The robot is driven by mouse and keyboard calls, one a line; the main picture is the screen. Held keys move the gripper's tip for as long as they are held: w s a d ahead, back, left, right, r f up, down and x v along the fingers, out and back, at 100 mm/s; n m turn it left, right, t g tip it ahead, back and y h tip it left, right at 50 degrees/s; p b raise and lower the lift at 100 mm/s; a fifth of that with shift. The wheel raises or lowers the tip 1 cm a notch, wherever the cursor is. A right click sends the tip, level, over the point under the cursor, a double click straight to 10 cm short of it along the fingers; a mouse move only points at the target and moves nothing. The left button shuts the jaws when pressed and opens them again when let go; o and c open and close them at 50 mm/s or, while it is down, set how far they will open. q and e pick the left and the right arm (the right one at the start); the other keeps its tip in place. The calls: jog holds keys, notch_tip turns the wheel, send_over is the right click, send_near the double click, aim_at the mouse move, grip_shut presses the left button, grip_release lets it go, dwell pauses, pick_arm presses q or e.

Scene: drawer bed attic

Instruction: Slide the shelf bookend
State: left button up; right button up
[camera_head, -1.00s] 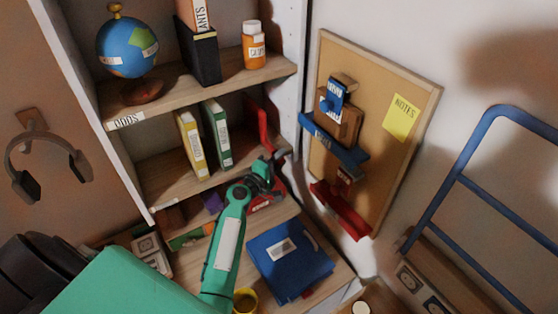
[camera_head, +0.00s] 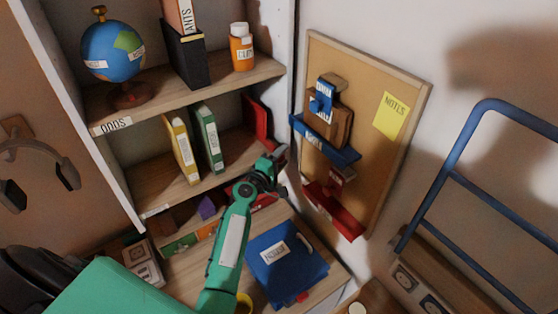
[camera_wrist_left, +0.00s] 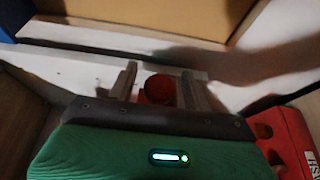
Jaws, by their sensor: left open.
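A red upright plate, which looks like the bookend (camera_head: 256,117), stands at the right end of the middle shelf (camera_head: 160,187). A yellow book (camera_head: 181,148) and a green book (camera_head: 208,138) stand left of it, with a gap between. My left gripper (camera_head: 281,153) is open at the shelf's right front, below and right of the plate. In the left wrist view a round red piece (camera_wrist_left: 158,89) shows between or beyond the open fingers; I cannot tell whether it belongs to the bookend or whether they touch it. My right gripper is out of view.
A corkboard (camera_head: 398,150) with blue and red ledges hangs right of the shelf. The upper shelf holds a globe (camera_head: 110,52), a black file holder and an orange bottle (camera_head: 241,50). A blue rail stands right.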

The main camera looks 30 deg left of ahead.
pick_arm(q)
jog(key=s+a+b, duration=0.2)
jog(key=s+b, duration=0.1)
jog(key=s, duration=1)
jog(key=shift+s+b, duration=0.25)
jog(key=shift+b, duration=0.1)
jog(key=shift+r, duration=0.1)
